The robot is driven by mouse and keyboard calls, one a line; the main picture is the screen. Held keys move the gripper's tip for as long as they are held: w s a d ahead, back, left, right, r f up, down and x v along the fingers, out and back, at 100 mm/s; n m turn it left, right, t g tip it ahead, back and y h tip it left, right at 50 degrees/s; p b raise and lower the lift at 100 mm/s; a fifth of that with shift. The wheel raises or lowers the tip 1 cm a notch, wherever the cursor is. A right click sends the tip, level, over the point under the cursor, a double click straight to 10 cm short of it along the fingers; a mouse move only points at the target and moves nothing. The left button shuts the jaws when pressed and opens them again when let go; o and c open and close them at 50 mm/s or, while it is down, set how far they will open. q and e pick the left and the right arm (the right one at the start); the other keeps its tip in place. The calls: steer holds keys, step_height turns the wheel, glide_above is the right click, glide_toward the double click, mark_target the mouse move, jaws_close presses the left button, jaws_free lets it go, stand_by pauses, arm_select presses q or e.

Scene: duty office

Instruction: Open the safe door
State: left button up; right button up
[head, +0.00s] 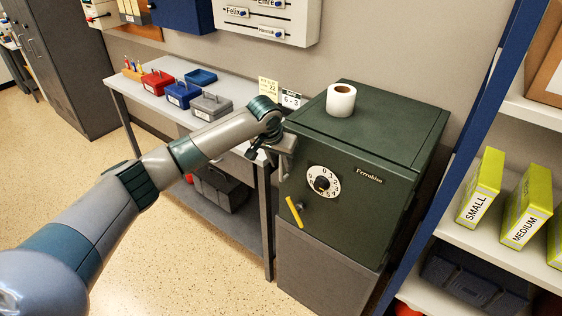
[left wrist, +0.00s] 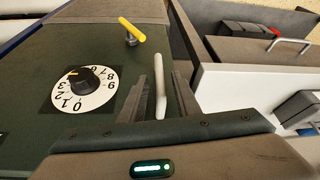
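The dark green safe (head: 395,150) stands right of centre, its front door (head: 345,215) looking shut. The door carries a white numbered dial (head: 322,182) with a black knob and a yellow lever (head: 294,211) below it, slanted down to the right. Both also show in the left wrist view, the dial (left wrist: 86,88) at left and the lever (left wrist: 132,30) at the top. My left gripper (head: 284,158) is at the door's left edge. In the left wrist view its open fingers (left wrist: 161,95) stand either side of a pale upright bar (left wrist: 160,85), with gaps visible. My right gripper is out of view.
A paper roll (head: 341,100) stands on the safe. Shelves (head: 480,235) with yellow-green boxes stand close on the right. Floor (head: 200,280) is open in front.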

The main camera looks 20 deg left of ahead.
arm_select(q)
steer(key=shift+w+f, duration=0.15)
steer(key=shift+f, duration=0.25)
jaws_close()
